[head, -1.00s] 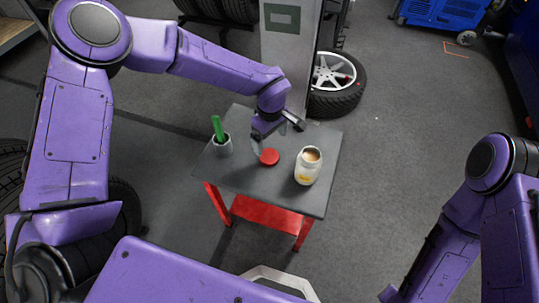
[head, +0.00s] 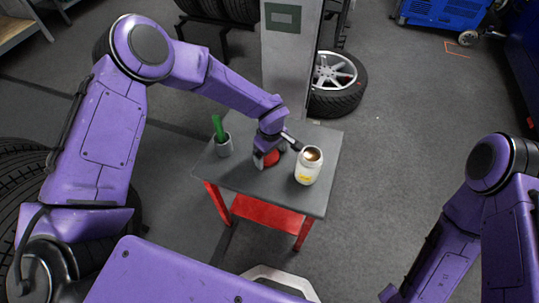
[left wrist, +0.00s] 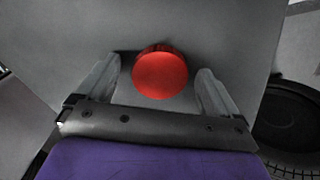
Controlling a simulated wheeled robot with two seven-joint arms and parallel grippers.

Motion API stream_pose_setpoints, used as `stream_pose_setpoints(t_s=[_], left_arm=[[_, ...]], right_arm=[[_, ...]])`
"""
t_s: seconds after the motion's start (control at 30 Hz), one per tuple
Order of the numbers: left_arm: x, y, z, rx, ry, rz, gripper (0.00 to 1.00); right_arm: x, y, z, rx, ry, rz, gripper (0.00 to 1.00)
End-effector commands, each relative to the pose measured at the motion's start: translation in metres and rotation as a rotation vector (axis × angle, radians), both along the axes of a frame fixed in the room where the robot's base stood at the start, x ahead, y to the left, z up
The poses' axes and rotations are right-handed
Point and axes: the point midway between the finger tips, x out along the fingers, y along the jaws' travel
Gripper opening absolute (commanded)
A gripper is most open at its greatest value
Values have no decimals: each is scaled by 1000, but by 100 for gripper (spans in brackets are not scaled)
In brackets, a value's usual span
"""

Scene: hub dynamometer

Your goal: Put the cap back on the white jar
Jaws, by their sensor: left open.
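The red cap (head: 271,158) lies on the grey table (head: 238,181), left of the jar. It shows as a red disc in the left wrist view (left wrist: 160,73). The white jar (head: 308,167) stands upright and uncapped on the table, with brownish contents at its mouth and a yellow mark on its side. My left gripper (head: 272,161) is open right at the cap. In the left wrist view its fingers (left wrist: 159,92) stand on either side of the cap, with a gap at each side. My right gripper is out of view; only part of the right arm shows.
A grey cup (head: 224,148) holding a green object (head: 218,128) stands at the table's left. A grey pillar (head: 287,75) rises behind the table, with a wheel (head: 335,83) to its right. The table's front is clear.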

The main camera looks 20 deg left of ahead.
Motion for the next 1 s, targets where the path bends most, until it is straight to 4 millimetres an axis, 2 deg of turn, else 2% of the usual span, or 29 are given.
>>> stream_pose_setpoints(t_s=[0.23,0.27,0.4,0.43,0.83,1.0], left_arm=[[0,0,0,0,0,0,95],[0,0,0,0,0,0,92],[0,0,0,0,0,0,46],[0,0,0,0,0,0,38],[0,0,2,0,0,0,37],[1,0,18,0,-1,1,37]], right_arm=[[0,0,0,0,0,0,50],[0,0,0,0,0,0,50],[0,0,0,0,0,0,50],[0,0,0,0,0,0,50],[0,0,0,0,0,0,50],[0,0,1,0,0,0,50]])
